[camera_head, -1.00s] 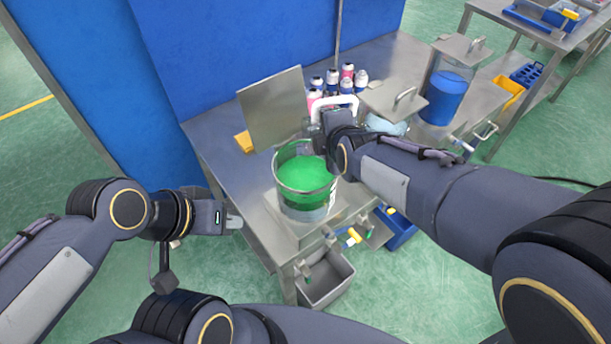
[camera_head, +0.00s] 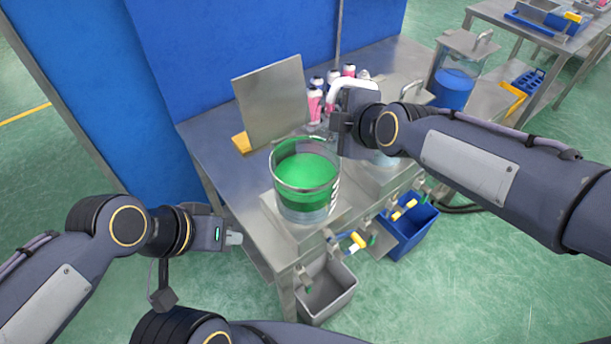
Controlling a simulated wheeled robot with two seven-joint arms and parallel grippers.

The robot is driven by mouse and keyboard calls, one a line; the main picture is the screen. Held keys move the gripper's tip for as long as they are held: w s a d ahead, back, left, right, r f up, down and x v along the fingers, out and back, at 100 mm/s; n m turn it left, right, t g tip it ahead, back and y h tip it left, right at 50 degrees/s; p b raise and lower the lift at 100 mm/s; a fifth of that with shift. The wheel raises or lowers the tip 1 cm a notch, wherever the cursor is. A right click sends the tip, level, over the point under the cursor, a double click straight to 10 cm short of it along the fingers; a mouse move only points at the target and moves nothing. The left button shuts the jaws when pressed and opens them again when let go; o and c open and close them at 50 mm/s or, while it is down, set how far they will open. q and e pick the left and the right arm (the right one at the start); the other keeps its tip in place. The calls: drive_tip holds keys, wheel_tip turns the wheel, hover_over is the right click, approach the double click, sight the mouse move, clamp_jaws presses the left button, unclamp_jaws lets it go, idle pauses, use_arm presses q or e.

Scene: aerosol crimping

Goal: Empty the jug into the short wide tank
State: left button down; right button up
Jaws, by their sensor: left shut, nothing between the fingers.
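The short wide tank (camera_head: 283,194) is a clear round vessel with a metal rim, open at the top, standing at the near edge of the bench. It holds green liquid. A white handle (camera_head: 357,84), which looks like the jug's, shows at my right gripper (camera_head: 341,134), to the right of and above the tank's rim. The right gripper seems shut on this handle, though its fingers are mostly hidden. The jug's body is hidden from me. My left gripper (camera_head: 234,239) is shut and empty, off the bench to the left of the tank.
A metal plate (camera_head: 269,105) stands upright behind the tank, with a yellow block (camera_head: 241,142) beside it. Several pink and white bottles (camera_head: 315,104) stand behind. A tank with blue liquid (camera_head: 453,90) is at the back right. Grey (camera_head: 328,291) and blue (camera_head: 409,230) bins sit below the front taps.

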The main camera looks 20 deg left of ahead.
drive_tip(key=shift+r, duration=0.15)
drive_tip(key=shift+d+b, duration=0.1)
drive_tip(key=shift+b, duration=0.3)
drive_tip(key=b, duration=0.1)
drive_tip(key=y+b, duration=0.1)
drive_tip(key=b, duration=0.1)
drive_tip(key=shift+w+d+m, duration=0.2)
drive_tip(key=shift+d+m, duration=0.05)
drive_tip(key=shift+m, duration=0.15)
drive_tip(key=b, duration=0.3)
drive_tip(key=shift+w+d+r+m+g+y+b, duration=0.1)
drive_tip(key=shift+d+r+m+g+y+b, duration=0.1)
drive_tip(key=shift+m+g+y+b, duration=0.15)
drive_tip(key=shift+r+y+b, duration=0.25)
drive_tip(key=shift+b, duration=0.3)
drive_tip(key=shift+r, duration=0.2)
